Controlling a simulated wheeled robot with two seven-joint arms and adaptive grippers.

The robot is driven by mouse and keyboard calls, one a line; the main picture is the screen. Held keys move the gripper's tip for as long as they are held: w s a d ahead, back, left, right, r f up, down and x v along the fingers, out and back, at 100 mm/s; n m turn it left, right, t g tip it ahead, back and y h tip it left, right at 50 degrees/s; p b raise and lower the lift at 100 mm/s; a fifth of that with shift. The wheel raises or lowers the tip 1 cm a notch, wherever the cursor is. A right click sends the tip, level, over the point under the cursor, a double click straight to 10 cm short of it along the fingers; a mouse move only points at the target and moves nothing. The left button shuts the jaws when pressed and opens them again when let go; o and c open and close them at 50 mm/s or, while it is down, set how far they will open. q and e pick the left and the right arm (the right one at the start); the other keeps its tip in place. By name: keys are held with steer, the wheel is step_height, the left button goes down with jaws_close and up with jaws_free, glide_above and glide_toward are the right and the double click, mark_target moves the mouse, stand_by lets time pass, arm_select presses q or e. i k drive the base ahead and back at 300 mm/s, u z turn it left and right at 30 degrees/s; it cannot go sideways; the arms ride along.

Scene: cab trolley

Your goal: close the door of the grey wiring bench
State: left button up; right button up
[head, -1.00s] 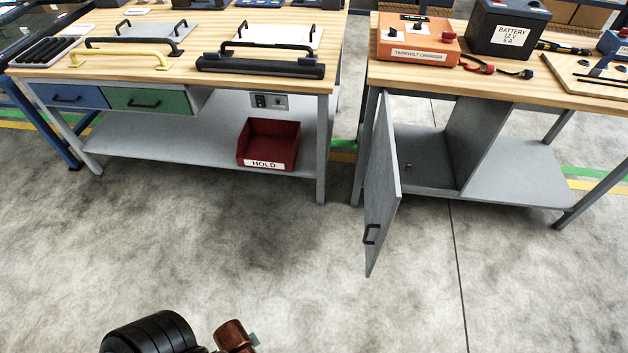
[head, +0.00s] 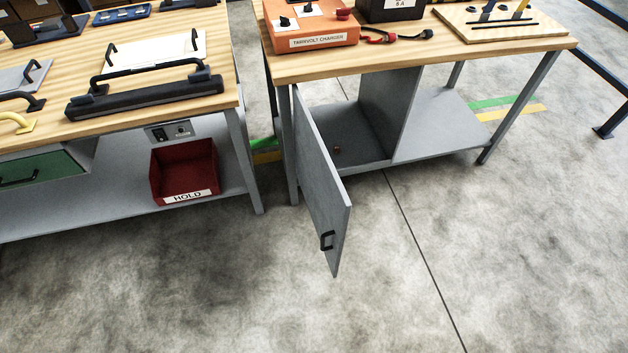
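The grey wiring bench (head: 440,58) stands at the right of the head view, with a wooden top and grey legs. Its grey door (head: 318,180) hangs open, hinged at the left front leg and swung out toward me. A black handle (head: 327,241) sits near the door's lower free edge. The cabinet (head: 352,135) behind the door is open to view; a small brownish item (head: 337,149) lies on its floor. Neither of my grippers is in view.
A second bench at left holds black handles on its top, a green drawer (head: 40,172) and a red HOLD bin (head: 184,171) on its shelf. An orange charger (head: 318,38) sits on the wiring bench. The concrete floor (head: 300,310) in front is clear.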

mark_target(328, 202)
steer(key=i, duration=0.1)
steer(key=u, duration=0.5)
steer(key=k, duration=1.2)
steer(key=u, duration=0.85)
steer(key=i, duration=0.5)
steer(key=z, duration=0.4)
